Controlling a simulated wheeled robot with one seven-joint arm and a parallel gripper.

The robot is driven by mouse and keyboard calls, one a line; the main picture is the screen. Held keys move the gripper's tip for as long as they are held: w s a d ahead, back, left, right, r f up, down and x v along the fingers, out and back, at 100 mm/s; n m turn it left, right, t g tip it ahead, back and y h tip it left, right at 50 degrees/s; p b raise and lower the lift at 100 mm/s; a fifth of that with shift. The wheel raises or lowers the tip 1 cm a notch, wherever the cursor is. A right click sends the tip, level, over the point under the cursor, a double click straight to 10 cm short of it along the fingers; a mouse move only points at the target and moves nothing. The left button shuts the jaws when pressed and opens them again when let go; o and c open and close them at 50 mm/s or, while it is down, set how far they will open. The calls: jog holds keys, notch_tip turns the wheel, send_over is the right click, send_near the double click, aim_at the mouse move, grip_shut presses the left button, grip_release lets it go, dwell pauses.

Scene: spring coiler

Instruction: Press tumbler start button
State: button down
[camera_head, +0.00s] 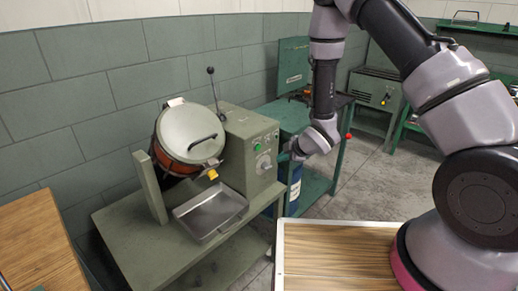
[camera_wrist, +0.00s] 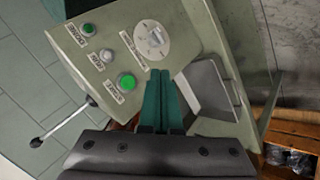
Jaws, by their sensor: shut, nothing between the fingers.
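The green-grey tumbler control box (camera_head: 240,152) stands on the bench beside the drum with a round lid (camera_head: 190,132). In the wrist view its panel (camera_wrist: 95,75) carries a large green button (camera_wrist: 127,82), a grey button (camera_wrist: 106,55), a smaller green button (camera_wrist: 88,29) and a white dial (camera_wrist: 151,38). In the head view my gripper (camera_head: 287,151) is in front of the panel; contact cannot be told.
A metal tray (camera_head: 210,212) lies on the bench (camera_head: 140,240) below the drum. A lever with a black knob (camera_head: 211,70) rises behind the box. A green machine (camera_head: 294,65) and a blue drum (camera_head: 294,190) stand to the right. A wooden-topped table (camera_head: 335,250) is in front.

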aim_at(258, 147)
jog(key=w+a, duration=0.4)
jog(key=a, duration=0.2)
jog(key=shift+w, duration=0.35)
jog(key=shift+w+a, duration=0.15)
jog(key=shift+a, duration=0.05)
dwell(1.7)
jog(key=shift+w+a, duration=0.1)
jog(key=shift+a, duration=0.1)
